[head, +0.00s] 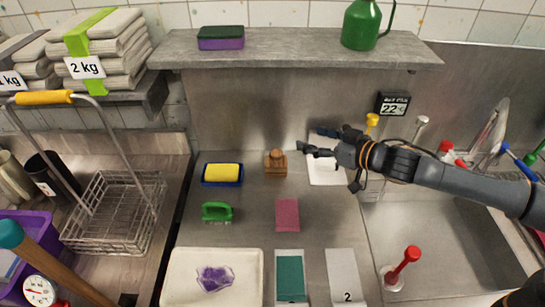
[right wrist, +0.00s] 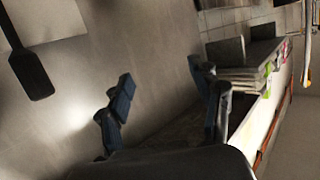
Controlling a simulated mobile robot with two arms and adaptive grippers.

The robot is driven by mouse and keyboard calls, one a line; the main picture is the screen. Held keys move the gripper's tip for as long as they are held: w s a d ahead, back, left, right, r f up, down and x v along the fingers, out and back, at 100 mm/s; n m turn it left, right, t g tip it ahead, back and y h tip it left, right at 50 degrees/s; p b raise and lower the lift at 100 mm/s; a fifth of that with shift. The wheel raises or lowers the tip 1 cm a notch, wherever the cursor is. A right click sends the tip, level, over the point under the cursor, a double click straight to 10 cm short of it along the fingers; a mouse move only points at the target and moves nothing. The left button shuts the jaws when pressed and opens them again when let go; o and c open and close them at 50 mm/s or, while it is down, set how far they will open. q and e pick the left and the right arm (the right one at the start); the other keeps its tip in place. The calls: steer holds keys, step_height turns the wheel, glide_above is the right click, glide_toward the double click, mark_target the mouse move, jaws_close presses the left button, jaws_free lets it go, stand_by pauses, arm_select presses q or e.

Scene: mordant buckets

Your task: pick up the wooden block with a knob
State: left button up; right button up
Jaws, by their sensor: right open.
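The wooden block with a knob (head: 275,162) stands upright on the grey metal counter, near the back wall, in the head view. My right gripper (head: 312,141) is just to the right of the block, apart from it, with its fingers pointing left. It is open and nothing shows between its fingers. In the right wrist view the two dark fingers (right wrist: 162,95) stand apart, and I cannot make out the block there. My left gripper is not in view.
A yellow sponge in a blue dish (head: 222,173) lies left of the block. A green-handled brush (head: 216,211) and a dark pink pad (head: 287,215) lie in front. A white sheet (head: 326,170) is under my right gripper. A grey shelf (head: 290,50) hangs above.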

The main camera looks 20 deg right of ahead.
steer(key=f, duration=0.2)
steer(key=b, duration=0.9)
glide_toward(281, 155)
steer(key=p+x, duration=0.1)
steer(key=x, duration=0.5)
steer(key=shift+w+f+p, duration=0.1)
steer(key=shift+f+p, duration=0.1)
steer(key=shift+p, duration=0.2)
steer(key=p+x, duration=0.1)
steer(key=x, duration=0.4)
steer(key=shift+a+r, duration=0.1)
steer(key=shift+w+a+f, duration=0.2)
steer(key=shift+w+a, duration=0.05)
steer(key=shift+w, duration=0.1)
jaws_close()
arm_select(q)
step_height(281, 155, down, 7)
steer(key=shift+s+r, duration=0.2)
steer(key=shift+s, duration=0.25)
arm_select(e)
steer(key=shift+r, duration=0.15)
